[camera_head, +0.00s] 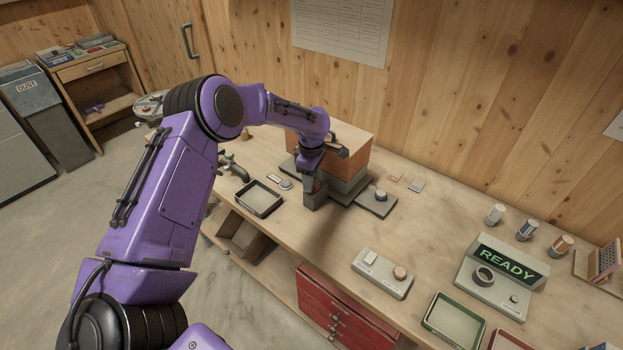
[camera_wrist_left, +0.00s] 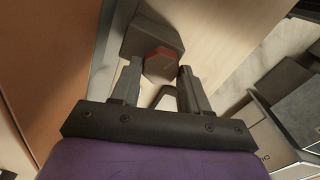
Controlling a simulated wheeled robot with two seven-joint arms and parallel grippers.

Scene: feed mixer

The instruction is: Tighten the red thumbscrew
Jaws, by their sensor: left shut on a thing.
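In the left wrist view the red thumbscrew (camera_wrist_left: 160,65) is a dull red, many-sided knob in front of a dark grey block (camera_wrist_left: 152,36). My left gripper (camera_wrist_left: 158,72) has one finger on each side of it and is shut on it. In the head view my left arm reaches over the bench from the left, and the left gripper (camera_head: 314,184) points down at the bench beside an orange-brown box. I cannot make out the thumbscrew clearly there, behind the gripper. My right gripper is not in view.
The orange-brown box (camera_head: 345,150) stands just behind the gripper. A black-rimmed tray (camera_head: 259,198) lies to its left, and a grey plate with a knob (camera_head: 377,201) to its right. A control box (camera_head: 382,273) and a READY display (camera_head: 506,263) stand further right. The bench between is clear.

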